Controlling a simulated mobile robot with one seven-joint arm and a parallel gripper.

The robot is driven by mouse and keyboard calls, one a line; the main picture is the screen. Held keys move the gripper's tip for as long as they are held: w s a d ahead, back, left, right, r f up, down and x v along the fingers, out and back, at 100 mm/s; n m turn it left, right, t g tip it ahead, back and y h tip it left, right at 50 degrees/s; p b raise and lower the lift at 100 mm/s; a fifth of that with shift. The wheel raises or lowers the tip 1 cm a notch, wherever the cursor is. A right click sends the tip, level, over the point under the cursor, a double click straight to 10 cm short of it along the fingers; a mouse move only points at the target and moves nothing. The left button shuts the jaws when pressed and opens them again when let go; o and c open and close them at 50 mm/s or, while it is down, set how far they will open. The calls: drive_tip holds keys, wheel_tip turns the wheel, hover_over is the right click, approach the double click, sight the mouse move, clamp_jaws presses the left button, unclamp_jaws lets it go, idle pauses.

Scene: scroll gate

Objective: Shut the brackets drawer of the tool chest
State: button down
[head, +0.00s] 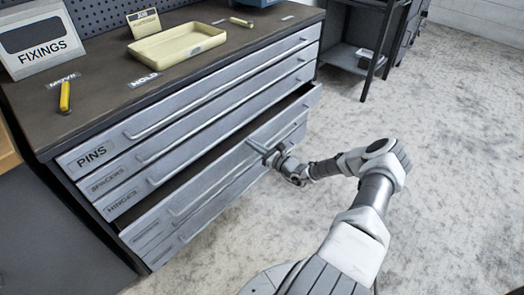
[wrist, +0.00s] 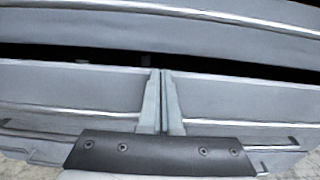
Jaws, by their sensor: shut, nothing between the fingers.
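The tool chest (head: 50,135) has a stack of grey drawers, the upper three labelled PINS, SPACERS and HINGES. The drawer below HINGES (head: 226,172) stands partly out, with a dark gap behind its front's top edge. I cannot read its label, so I cannot confirm it is the brackets drawer. My gripper (head: 266,150) is shut and empty at this drawer's front, right of its middle. In the wrist view the closed fingers (wrist: 161,78) point at the drawer front (wrist: 80,88) and overlap its top edge. Whether they touch it is unclear.
The PINS (head: 200,90), SPACERS and HINGES drawers above look flush. On the worktop are a yellow tray (head: 178,44), a FIXINGS box (head: 40,42) and a yellow-handled tool (head: 65,96). A dark shelf stand (head: 350,58) is behind right. The floor (head: 450,150) at right is clear.

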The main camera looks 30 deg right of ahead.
drive_tip(key=shift+x, duration=0.8)
